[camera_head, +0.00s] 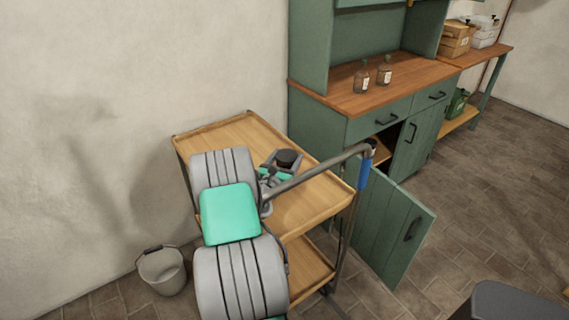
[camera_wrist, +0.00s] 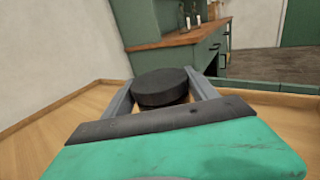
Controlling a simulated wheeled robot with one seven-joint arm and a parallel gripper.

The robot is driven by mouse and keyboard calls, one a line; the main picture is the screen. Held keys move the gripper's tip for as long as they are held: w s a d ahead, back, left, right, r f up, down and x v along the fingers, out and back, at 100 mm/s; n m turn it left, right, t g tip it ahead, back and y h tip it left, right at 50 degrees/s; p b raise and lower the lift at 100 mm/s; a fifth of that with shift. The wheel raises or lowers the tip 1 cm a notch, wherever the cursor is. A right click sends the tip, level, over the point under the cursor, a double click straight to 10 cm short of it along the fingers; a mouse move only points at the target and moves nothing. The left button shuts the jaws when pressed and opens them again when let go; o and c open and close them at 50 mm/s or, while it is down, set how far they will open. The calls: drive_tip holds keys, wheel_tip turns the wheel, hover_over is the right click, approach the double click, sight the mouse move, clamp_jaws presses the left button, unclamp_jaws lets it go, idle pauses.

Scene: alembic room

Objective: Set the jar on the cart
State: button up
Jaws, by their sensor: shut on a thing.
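The jar shows mainly as a round black lid (camera_head: 289,157) at my gripper, over the top tray of the cart; the lid also shows in the wrist view (camera_wrist: 160,84). My gripper (camera_head: 284,161) is shut on the jar, with one finger on each side. The jar's body is mostly hidden behind the gripper and lid. The cart (camera_head: 312,200) has a light wooden top tray with a raised rim, and its tray also shows in the wrist view (camera_wrist: 35,125). I cannot tell whether the jar's base touches the tray.
A green cabinet (camera_head: 375,127) stands behind the cart, with two small jars (camera_head: 361,81) (camera_head: 384,72) on its wooden counter. Its lower door (camera_head: 391,222) hangs open beside the cart's handle (camera_head: 325,165). A grey bucket (camera_head: 162,272) stands on the floor at left. The tray around the jar looks clear.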

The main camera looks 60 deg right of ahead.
drive_tip(key=shift+f, duration=0.55)
drive_tip(key=shift+f, duration=0.15)
drive_tip(key=o, duration=1.5)
drive_tip(key=shift+o, duration=0.2)
drive_tip(key=shift+a, duration=0.25)
drive_tip(key=a, duration=0.3)
drive_tip(key=s+a, duration=0.1)
drive_tip(key=a, duration=0.3)
drive_tip(key=a+b, duration=0.1)
drive_tip(key=a, duration=0.3)
drive_tip(key=shift+s+a, duration=0.15)
drive_tip(key=shift+a, duration=0.1)
